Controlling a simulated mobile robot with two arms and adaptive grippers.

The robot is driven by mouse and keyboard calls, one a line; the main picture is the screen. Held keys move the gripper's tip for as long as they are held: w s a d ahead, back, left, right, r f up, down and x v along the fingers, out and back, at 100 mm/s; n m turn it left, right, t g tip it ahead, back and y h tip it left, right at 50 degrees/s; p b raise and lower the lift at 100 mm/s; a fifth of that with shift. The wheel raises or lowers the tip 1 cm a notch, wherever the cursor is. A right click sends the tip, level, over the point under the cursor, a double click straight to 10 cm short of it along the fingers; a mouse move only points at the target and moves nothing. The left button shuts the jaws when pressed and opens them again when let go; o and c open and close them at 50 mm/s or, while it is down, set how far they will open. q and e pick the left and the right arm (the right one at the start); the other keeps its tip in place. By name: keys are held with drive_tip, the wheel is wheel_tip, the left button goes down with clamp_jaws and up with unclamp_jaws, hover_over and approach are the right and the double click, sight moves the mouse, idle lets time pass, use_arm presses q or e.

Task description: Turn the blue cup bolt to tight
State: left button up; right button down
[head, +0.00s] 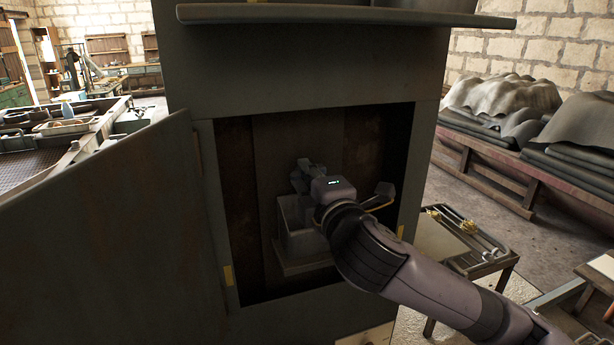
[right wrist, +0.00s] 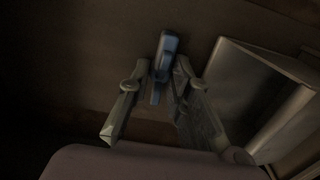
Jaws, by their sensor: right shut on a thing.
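The blue cup bolt (right wrist: 164,58) shows in the right wrist view as a small blue upright piece between the fingertips of my right gripper (right wrist: 162,78). The gripper is shut on it. In the head view my right gripper (head: 303,178) is deep inside the open cabinet, above and beside a grey box. The bolt is too small and too covered there to make out clearly. How far the bolt is turned cannot be told. My left gripper is not in view.
The grey box (head: 292,232) stands inside the cabinet (head: 310,75) and shows close on the right in the right wrist view (right wrist: 250,95). The cabinet door (head: 105,235) stands open at the left. A small metal table (head: 440,240) with brass parts is at the right.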

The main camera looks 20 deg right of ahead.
drive_tip(key=shift+m, duration=0.3)
drive_tip(key=shift+f+m+p, duration=0.1)
drive_tip(key=shift+m+p, duration=2.25)
drive_tip(key=shift+m, duration=6.25)
drive_tip(key=c, duration=1.4)
unclamp_jaws()
drive_tip(key=shift+c, duration=0.2)
